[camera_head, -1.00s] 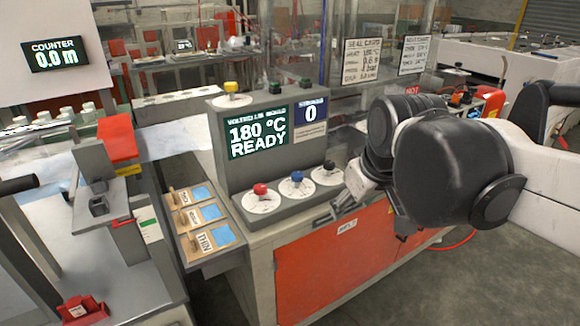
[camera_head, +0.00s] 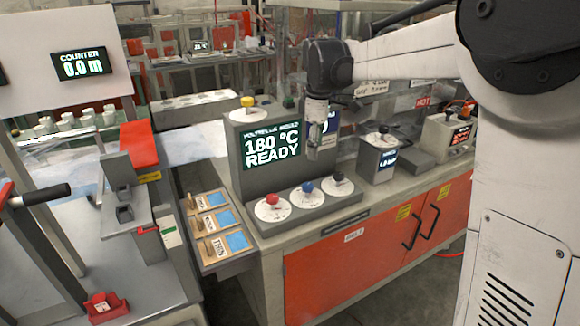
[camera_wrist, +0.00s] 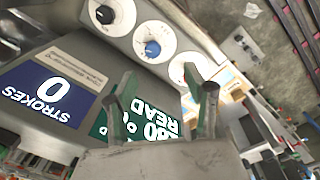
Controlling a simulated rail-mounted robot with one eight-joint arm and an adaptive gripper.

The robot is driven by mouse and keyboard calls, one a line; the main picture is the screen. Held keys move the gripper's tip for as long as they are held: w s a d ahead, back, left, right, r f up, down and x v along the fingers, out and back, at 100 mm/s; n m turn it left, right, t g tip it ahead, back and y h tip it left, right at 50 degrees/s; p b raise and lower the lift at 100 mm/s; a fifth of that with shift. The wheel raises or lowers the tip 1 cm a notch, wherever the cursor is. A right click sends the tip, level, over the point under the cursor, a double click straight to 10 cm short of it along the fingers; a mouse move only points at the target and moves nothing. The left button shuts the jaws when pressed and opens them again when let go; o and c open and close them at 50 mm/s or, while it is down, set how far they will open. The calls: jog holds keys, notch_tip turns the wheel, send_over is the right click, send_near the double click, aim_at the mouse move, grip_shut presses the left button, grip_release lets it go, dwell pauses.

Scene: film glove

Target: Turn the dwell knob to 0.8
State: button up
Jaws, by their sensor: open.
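A grey console (camera_head: 240,185) carries a row of knobs on white dials: a red knob (camera_head: 272,200), a blue knob (camera_head: 307,187) and a black knob (camera_head: 338,176). A yellow knob (camera_head: 247,101) sits on its top. I cannot read which is the dwell knob. My gripper (camera_head: 312,153) hangs above the row, in front of the console's right side, apart from the knobs. In the wrist view my gripper (camera_wrist: 165,95) is open and empty. The blue knob (camera_wrist: 152,48) and black knob (camera_wrist: 105,14) show clear there; a finger partly hides the red knob's dial.
The green screen (camera_head: 271,147) reads 180 °C READY. A box with another black knob (camera_head: 383,129) stands right of the console. Wooden trays (camera_head: 213,225) lie to the left. A press with a black handle (camera_head: 45,195) stands at far left.

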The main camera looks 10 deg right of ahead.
aim_at(307, 185)
jog(key=shift+n+g, duration=0.4)
jog(key=shift+n, duration=0.5)
jog(key=w+f, duration=0.1)
jog(key=f, duration=0.4)
jog(key=w+f, duration=0.1)
jog(key=f, duration=0.4)
jog(key=w+f, duration=0.1)
jog(key=f, duration=0.4)
jog(key=shift+w+a+f, duration=0.1)
jog(key=shift+w+a, duration=0.2)
jog(key=shift+a, duration=0.1)
jog(key=c, duration=1.1)
